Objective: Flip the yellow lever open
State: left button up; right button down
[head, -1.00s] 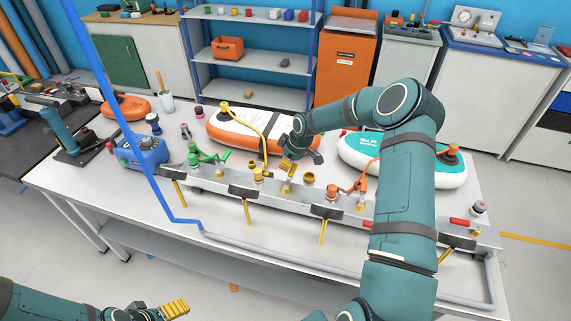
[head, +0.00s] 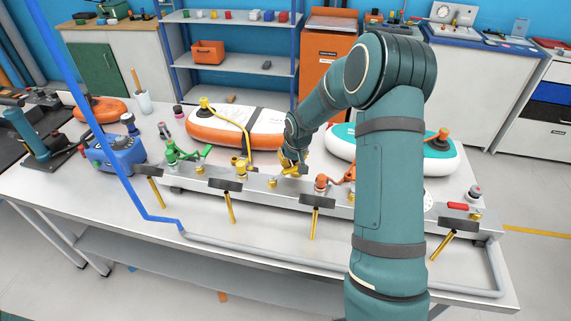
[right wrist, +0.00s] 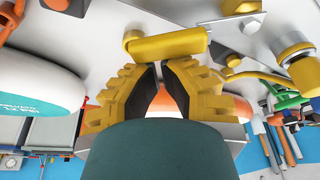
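The yellow lever (head: 292,171) is on the metal manifold rail (head: 232,189) at the bench's middle. It is partly hidden by my right gripper (head: 293,158). In the right wrist view the lever is a thick yellow bar (right wrist: 165,45) lying crosswise just beyond the fingertips. My right gripper's yellow fingers (right wrist: 163,68) have their tips together, with a narrow wedge between the dark pads and nothing held. The tips are close to the bar; I cannot tell whether they touch it. My left gripper is out of view.
A green lever (head: 188,152) and an orange lever (head: 335,180) flank it on the rail. An orange-white board (head: 225,128) with a yellow hose and a teal-white board (head: 345,147) lie behind. A blue pump (head: 112,153) stands at left. The bench front is clear.

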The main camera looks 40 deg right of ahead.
jog(key=s+m, duration=0.1)
jog(key=s+m+h+b, duration=0.1)
jog(key=m, duration=0.1)
jog(key=shift+s+a+m, duration=0.15)
jog(key=shift+s+m, duration=0.05)
jog(key=shift+m, duration=0.1)
jog(key=shift+s+a+m+g+h, duration=0.2)
jog(key=shift+s+m+g+h, duration=0.15)
jog(key=shift+s+m, duration=0.55)
jog(key=shift+s+a+m, duration=0.15)
jog(key=shift+s+m, duration=0.15)
